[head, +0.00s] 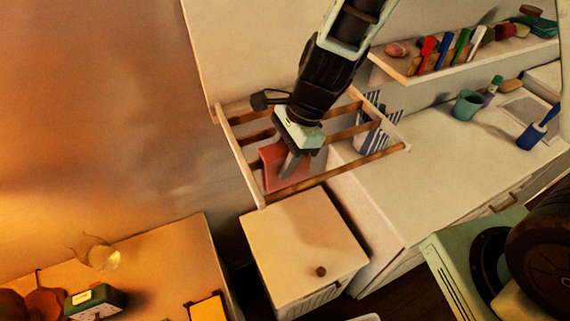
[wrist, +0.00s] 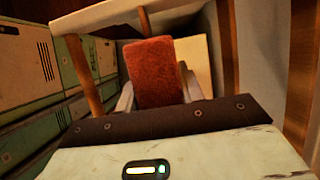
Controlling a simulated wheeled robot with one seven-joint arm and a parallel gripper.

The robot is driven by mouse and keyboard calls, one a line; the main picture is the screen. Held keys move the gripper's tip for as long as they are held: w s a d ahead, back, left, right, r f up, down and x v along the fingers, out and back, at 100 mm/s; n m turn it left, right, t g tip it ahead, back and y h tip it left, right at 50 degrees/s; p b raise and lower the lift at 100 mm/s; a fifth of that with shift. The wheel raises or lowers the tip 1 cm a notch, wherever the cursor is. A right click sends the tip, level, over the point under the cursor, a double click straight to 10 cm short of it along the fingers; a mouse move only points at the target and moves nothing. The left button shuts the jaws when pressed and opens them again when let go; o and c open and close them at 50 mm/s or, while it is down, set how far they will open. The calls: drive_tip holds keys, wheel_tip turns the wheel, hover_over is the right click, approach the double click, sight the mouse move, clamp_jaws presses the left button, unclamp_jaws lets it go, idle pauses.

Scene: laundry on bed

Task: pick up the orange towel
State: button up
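The orange towel (head: 272,167) hangs among the wooden bars of a wall drying rack and looks reddish. In the wrist view the towel (wrist: 153,72) is straight ahead, between the two pale fingers, with its lower end cut off by my gripper's dark edge. My gripper (head: 288,166) points down into the rack beside the towel. In the wrist view my gripper (wrist: 158,92) has its fingers spread, one on each side of the towel. I cannot tell whether either finger touches it.
The rack's front wooden bar (head: 345,172) and other bars lie close around my gripper. A white cabinet (head: 300,240) stands below. A striped cloth (head: 372,125) hangs at the rack's right. A counter (head: 400,195) with a green cup (head: 467,104) is to the right, under a shelf (head: 460,50).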

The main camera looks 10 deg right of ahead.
drive_tip(key=c, duration=0.3)
drive_tip(key=shift+c, duration=0.2)
drive_tip(key=shift+r, duration=0.1)
wheel_tip(320, 180, up, 18)
drive_tip(key=shift+r+b, duration=0.15)
drive_tip(key=shift+b, duration=0.2)
wheel_tip(320, 180, up, 15)
drive_tip(key=p, duration=1)
drive_tip(key=shift+p, duration=0.35)
